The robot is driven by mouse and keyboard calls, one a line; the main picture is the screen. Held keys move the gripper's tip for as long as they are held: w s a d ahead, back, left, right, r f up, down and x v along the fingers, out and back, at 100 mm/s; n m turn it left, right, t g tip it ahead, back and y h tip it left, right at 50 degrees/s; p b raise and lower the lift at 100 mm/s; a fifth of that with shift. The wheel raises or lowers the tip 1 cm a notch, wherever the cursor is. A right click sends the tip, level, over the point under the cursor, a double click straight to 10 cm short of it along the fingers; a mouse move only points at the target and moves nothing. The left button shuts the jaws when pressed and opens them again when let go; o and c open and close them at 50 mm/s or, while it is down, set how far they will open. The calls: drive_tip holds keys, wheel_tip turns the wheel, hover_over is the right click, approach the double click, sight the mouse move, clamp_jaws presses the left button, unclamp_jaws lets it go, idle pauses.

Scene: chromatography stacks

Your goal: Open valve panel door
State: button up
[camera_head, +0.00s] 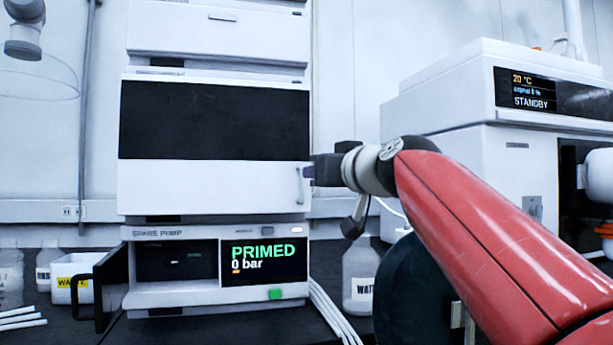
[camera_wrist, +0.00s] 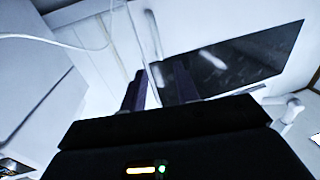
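The valve panel door is most likely the white door (camera_head: 210,187) with a wide dark window, on the middle module of the stack. It looks closed, with a small vertical handle (camera_head: 299,186) at its lower right. My gripper (camera_head: 309,172) is at the door's right edge, by this handle. In the wrist view the two dark purple fingers of my gripper (camera_wrist: 158,90) are apart. A thin pale strip, seemingly the handle (camera_wrist: 151,35), runs down toward the gap between them. I cannot tell whether they touch it. The door's dark window (camera_wrist: 235,58) shows to the right.
Below is a pump (camera_head: 170,298) reading PRIMED, 0 bar, with a small black door (camera_head: 112,287) swung out at its left. A white instrument (camera_head: 450,92) reading STANDBY stands right. A bottle (camera_head: 360,285) and tubes (camera_head: 333,312) are below my arm.

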drive_tip(key=p+x, duration=0.1)
drive_tip(key=x, duration=0.5)
drive_tip(key=shift+p, duration=0.35)
drive_tip(key=shift+w+a, duration=0.1)
drive_tip(key=shift+w, duration=0.05)
clamp_jaws()
